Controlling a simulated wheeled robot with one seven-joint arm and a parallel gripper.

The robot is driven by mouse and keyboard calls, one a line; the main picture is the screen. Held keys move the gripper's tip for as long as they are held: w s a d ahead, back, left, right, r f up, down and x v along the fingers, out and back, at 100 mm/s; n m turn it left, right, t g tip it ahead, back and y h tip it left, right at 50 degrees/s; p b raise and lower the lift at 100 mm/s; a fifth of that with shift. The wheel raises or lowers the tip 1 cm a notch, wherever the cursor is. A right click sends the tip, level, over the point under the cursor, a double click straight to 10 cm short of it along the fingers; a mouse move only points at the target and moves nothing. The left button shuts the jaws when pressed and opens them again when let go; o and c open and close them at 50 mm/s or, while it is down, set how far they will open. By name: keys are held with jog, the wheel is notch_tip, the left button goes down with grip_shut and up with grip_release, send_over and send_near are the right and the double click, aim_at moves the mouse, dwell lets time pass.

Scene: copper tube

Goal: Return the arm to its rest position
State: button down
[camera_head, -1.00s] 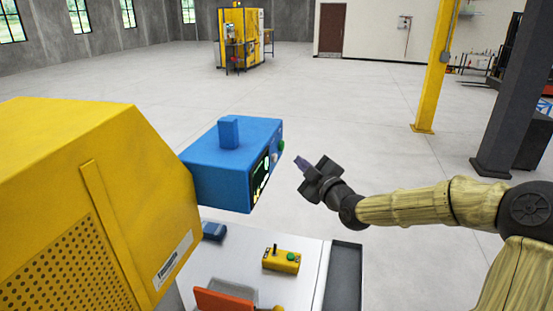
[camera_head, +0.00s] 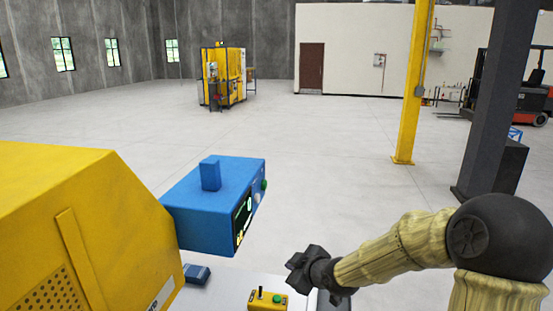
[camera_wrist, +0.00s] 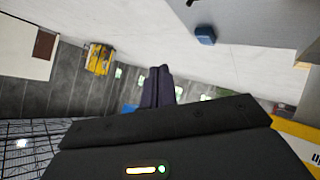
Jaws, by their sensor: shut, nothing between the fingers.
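My gripper (camera_head: 297,262) is in the lower middle of the head view, at the end of my tan arm. It is in the air to the right of the blue control box and apart from it. Its fingers are hard to make out there. In the wrist view the two dark fingers (camera_wrist: 158,88) stand side by side, closed together with nothing between them. My arm is bent, with its dark elbow joint at the right of the head view.
The blue control box (camera_head: 200,205) is beside a large yellow machine (camera_head: 80,215). A white bench (camera_head: 222,293) below bears a small yellow button box (camera_head: 268,300). A yellow post (camera_head: 412,90) and a dark column (camera_head: 485,120) stand at right. Open floor (camera_head: 310,130) lies beyond.

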jog(key=s+d+f+m+g+h, duration=0.1)
jog(key=s+d+m+g+h, duration=0.1)
jog(key=s, duration=0.5)
jog(key=s+d+f+m+g+h, duration=0.1)
jog(key=s+d+f+m+g, duration=0.1)
jog(key=s+d+m, duration=0.3)
jog(key=s+d+f+m+g+h, duration=0.2)
jog(key=s+d+m+g, duration=0.1)
jog(key=s, duration=0.8)
jog(key=d+m, duration=0.1)
jog(key=m, duration=0.1)
jog(key=shift+s+d+m+h, duration=0.25)
jog(key=shift+m+h, duration=0.05)
